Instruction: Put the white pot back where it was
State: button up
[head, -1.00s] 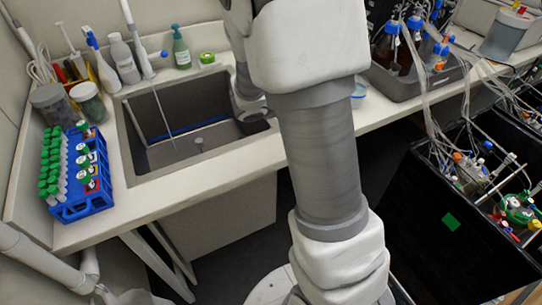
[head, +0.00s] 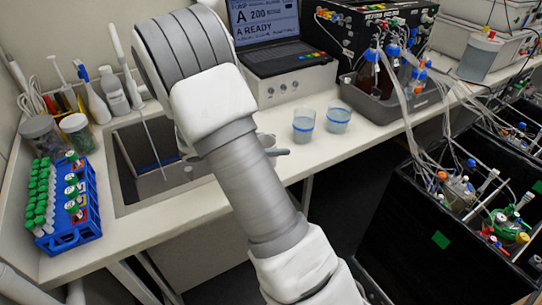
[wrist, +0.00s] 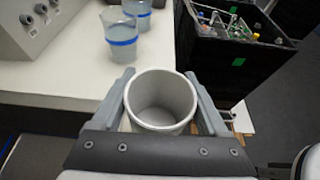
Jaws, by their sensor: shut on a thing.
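The white pot (wrist: 162,96) is an open, empty-looking round cup in the wrist view. My gripper (wrist: 158,80) is shut around it, with one grey finger on each side of its wall. The pot seems upright, over the front edge of the white bench (wrist: 65,78), and I cannot tell its height above it.
Two clear cups with blue bands (head: 303,125) (head: 338,117) stand on the bench just beyond my gripper. The sink (head: 135,165) is to the left, with a blue tube rack (head: 75,215) beside it. A black bin (head: 440,215) stands at right.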

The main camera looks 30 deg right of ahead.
jog(key=shift+w+a+f, duration=0.2)
jog(key=shift+f, duration=1.95)
